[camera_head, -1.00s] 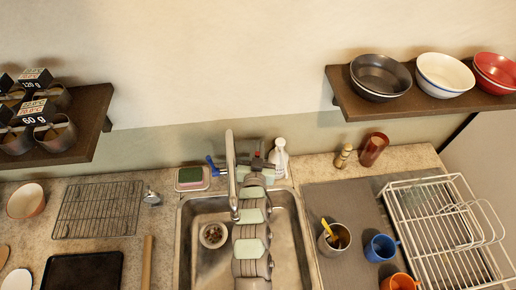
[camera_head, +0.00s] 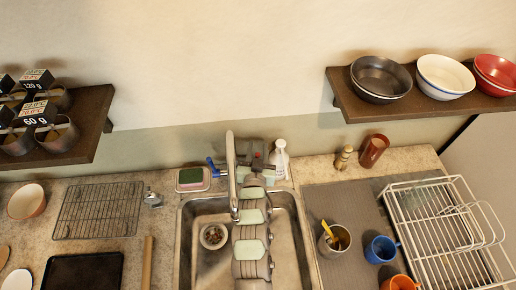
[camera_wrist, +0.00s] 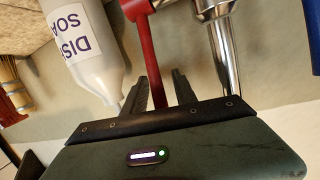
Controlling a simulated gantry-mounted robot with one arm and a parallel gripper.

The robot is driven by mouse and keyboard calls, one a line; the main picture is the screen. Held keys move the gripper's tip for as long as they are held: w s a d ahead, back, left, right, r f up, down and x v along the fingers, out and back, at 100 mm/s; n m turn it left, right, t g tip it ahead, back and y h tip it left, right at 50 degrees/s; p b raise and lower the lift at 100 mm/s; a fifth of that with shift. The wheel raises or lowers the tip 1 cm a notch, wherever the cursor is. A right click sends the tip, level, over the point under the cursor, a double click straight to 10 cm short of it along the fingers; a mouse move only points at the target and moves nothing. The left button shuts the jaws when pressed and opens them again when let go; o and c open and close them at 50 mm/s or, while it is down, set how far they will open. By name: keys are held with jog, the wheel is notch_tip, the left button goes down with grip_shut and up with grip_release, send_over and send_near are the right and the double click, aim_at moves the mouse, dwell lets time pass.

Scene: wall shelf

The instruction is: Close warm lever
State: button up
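The red warm lever (camera_wrist: 143,40) runs down between the two fingers of my gripper (camera_wrist: 162,88) in the wrist view. The fingers are apart, one on each side of it, with narrow gaps showing; its lower end is hidden behind the gripper body. The chrome faucet (camera_wrist: 220,45) is right of the lever in the wrist view, and its tall spout (camera_head: 231,175) rises over the sink in the head view. The blue lever (camera_head: 213,166) sits left of the spout. In the head view my arm and gripper hide most of the red lever.
A white dish soap bottle (camera_head: 279,160) stands close to the right of my gripper, and fills the left of the wrist view (camera_wrist: 85,45). A sponge in a dish (camera_head: 193,178) lies left of the faucet. The sink (camera_head: 205,265) holds a strainer (camera_head: 213,236).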

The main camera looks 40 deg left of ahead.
jog(key=v, duration=1)
jog(key=shift+s+d+b, duration=0.15)
jog(key=shift+b, duration=0.2)
